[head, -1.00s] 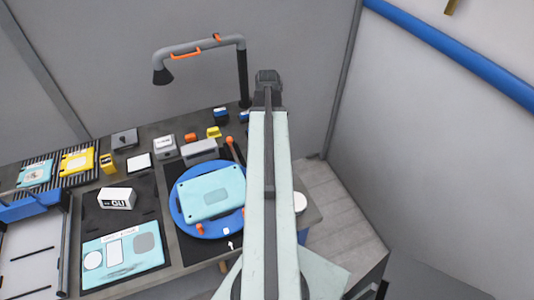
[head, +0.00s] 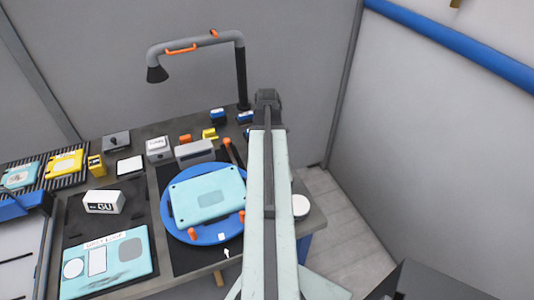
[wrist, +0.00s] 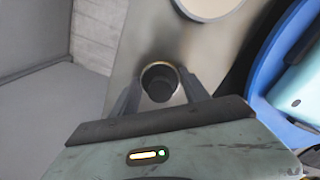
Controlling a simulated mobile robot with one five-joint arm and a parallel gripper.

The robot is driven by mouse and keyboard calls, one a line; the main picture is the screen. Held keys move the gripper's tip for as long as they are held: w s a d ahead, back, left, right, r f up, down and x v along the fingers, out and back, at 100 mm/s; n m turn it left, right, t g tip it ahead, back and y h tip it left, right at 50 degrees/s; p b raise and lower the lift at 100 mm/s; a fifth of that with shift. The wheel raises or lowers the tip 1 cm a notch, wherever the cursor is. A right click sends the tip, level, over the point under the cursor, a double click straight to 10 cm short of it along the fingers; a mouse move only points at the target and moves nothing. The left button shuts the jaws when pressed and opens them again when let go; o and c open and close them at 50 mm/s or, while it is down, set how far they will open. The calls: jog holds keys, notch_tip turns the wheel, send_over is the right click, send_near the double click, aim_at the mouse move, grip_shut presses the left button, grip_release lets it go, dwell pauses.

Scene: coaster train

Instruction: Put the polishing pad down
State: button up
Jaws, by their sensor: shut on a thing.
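In the wrist view, my gripper (wrist: 160,95) has its two fingers on either side of a small round thing with a dark knob and a tan rim, which I take to be the polishing pad (wrist: 160,88). The fingers are shut on it. It is over the grey-brown tabletop near its edge; I cannot tell whether it touches the top. In the head view, my arm hides the gripper and the pad.
A white disc (head: 301,206) lies at the bench's right end, close to the pad in the wrist view. A blue round turntable (head: 207,235) bears a pale teal case (head: 208,195). A lamp (head: 195,45) arches over the back. Floor (head: 340,215) shows to the right.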

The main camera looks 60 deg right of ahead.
jog(key=o, duration=1.3)
jog(key=shift+f, duration=0.1)
notch_tip(320, 180, up, 12)
jog(key=p, duration=1.2)
